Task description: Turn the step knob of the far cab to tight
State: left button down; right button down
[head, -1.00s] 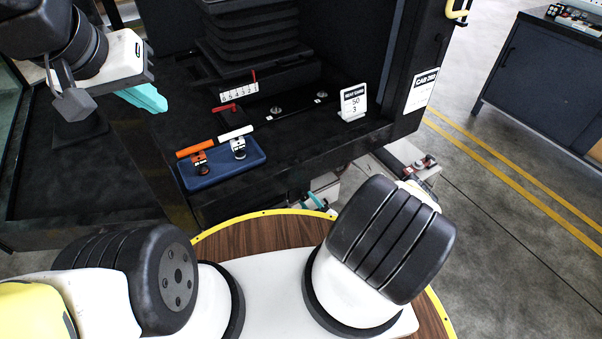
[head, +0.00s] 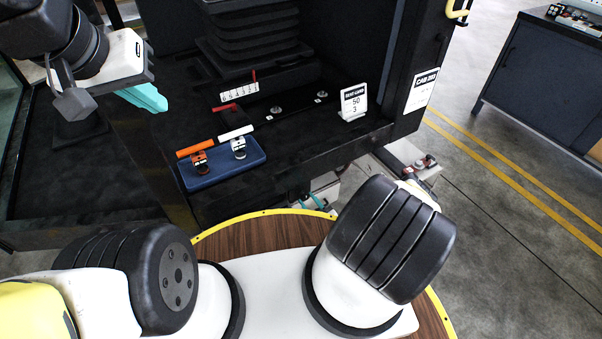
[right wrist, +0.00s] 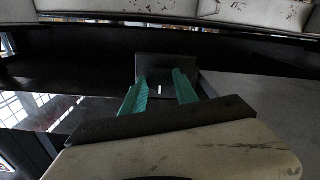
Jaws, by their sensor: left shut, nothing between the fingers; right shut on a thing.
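In the right wrist view, the teal fingers of my right gripper (right wrist: 160,97) are on both sides of a dark knob-like piece (right wrist: 163,74) with a short white mark. The gripper is shut on it; how the mark relates to any tight or loose sign cannot be told. In the head view only a bit of teal of this gripper (head: 318,203) shows, low under the front of the cab (head: 300,160); the knob is hidden there. My left gripper (head: 148,97) is shut and empty, above the cab floor at the upper left.
A blue tray (head: 225,173) with an orange-handled and a white-handled piece sits on the cab floor. Behind it are a number scale (head: 239,93), a red lever (head: 224,107) and a white seat card (head: 354,101). A dark cabinet (head: 540,75) stands at the right, beyond open floor.

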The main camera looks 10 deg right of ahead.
jog(key=shift+f, duration=0.1)
jog(key=c, duration=0.9)
grip_release()
jog(key=shift+c, duration=0.2)
jog(key=shift+s, duration=0.1)
jog(key=v, duration=0.7)
jog(key=shift+s+d, duration=0.2)
jog(key=shift+s, duration=0.1)
